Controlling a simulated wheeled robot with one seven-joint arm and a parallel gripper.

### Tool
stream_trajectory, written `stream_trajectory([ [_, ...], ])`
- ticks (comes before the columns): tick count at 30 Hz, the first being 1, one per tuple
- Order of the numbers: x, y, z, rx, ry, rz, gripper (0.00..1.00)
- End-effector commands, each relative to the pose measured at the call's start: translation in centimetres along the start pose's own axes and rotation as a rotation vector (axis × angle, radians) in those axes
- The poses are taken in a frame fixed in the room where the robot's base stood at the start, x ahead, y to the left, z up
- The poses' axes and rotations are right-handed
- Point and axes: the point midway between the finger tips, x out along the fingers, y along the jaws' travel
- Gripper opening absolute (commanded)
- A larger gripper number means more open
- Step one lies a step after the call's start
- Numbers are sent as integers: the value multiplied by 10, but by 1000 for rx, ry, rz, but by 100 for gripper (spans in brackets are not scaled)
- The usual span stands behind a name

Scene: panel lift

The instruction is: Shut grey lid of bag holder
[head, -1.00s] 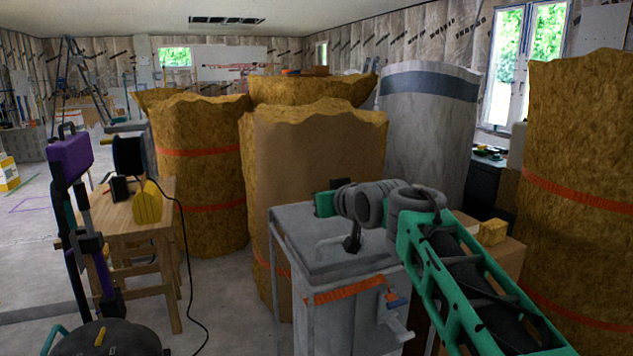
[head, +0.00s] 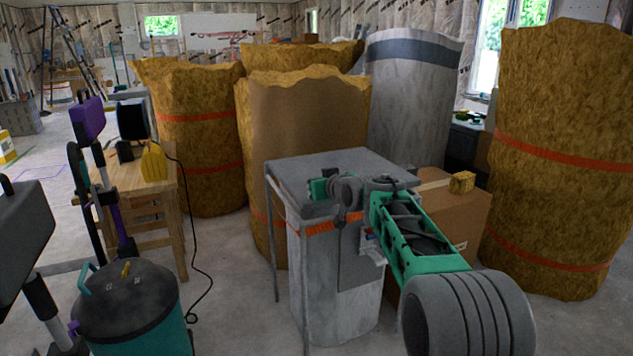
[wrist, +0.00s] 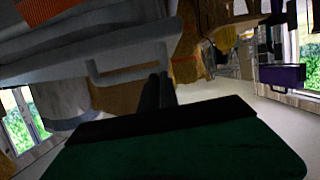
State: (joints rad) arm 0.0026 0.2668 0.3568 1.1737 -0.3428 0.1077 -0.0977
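The grey lid (head: 335,168) looks flat across the top of the bag holder (head: 272,235), with no clear gap beneath it. A pale grey bag (head: 312,280) with an orange strap hangs below the lid. My gripper (head: 340,217) is at the lid's front edge, its dark fingers pointing down in front of the strap. The wrist view shows the fingers (wrist: 158,92) side by side with no visible gap, empty, close to a grey bar handle (wrist: 130,75). Whether they touch the handle or lid is unclear.
Tall insulation rolls (head: 305,120) stand close behind the holder, and another roll (head: 560,150) stands at right. A cardboard box (head: 455,215) sits just right of the holder. A wooden table (head: 150,180) and a teal-and-black canister (head: 125,305) are at left.

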Motion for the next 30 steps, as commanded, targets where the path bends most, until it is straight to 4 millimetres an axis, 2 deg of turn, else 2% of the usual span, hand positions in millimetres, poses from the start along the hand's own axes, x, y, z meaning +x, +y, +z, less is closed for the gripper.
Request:
stream_trajectory([
  [1, 9, -2, 30, 13, -48, -8, 0],
  [5, 8, 0, 28, 14, -46, -5, 0],
  [10, -4, 1, 4, 11, -33, -2, 0],
  [14, -22, -1, -35, 3, -8, -4, 0],
  [15, -27, -1, -32, 3, -8, -4, 0],
  [18, -48, -2, -7, 4, -6, -3, 0],
  [24, -79, -2, 24, 1, 2, -2, 0],
  [27, -86, -2, 34, 1, 3, -1, 0],
  [30, -97, -4, 28, 0, -11, 0, 0],
])
